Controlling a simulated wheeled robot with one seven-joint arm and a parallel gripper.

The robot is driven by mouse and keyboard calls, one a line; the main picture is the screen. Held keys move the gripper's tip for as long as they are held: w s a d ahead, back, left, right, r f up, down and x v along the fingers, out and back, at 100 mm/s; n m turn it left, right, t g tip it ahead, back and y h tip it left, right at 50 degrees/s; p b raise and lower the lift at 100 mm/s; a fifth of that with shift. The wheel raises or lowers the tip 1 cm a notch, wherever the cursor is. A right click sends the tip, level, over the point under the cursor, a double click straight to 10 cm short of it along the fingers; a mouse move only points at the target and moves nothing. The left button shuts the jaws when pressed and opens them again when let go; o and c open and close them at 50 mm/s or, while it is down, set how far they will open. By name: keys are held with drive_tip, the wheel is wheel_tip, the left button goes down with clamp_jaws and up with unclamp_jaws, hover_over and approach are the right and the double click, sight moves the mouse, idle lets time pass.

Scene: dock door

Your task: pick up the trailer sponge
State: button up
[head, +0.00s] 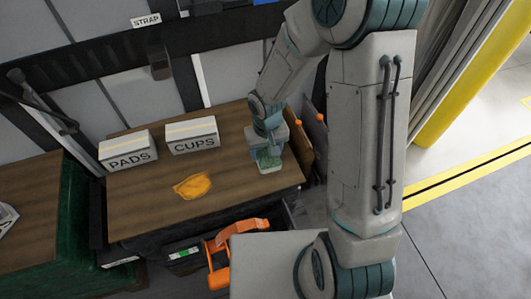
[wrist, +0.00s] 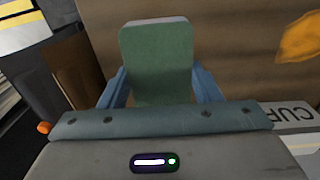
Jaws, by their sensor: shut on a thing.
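The sponge (head: 268,163) is a green block with a paler edge, at the right end of the brown wooden bench top (head: 140,207). In the wrist view the sponge (wrist: 157,62) stands between the two blue fingers. My gripper (head: 267,155) is shut on it from above. The sponge is at or just above the bench top; I cannot tell whether it touches. Its upper part is hidden by the gripper in the head view.
A box marked PADS (head: 128,150) and a box marked CUPS (head: 192,136) stand at the back of the bench. An orange cloth (head: 193,186) lies left of the sponge. Boards with orange knobs (head: 320,135) stand close by on the right. An orange tool (head: 222,245) is in front.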

drive_tip(key=s+d+r+b, duration=0.1)
drive_tip(key=s+r+b, duration=0.1)
drive_tip(key=s+r, duration=0.4)
drive_tip(key=shift+s+d+r+b, duration=0.15)
drive_tip(key=shift+s+d+b, duration=0.15)
drive_tip(key=shift+s, duration=2.1)
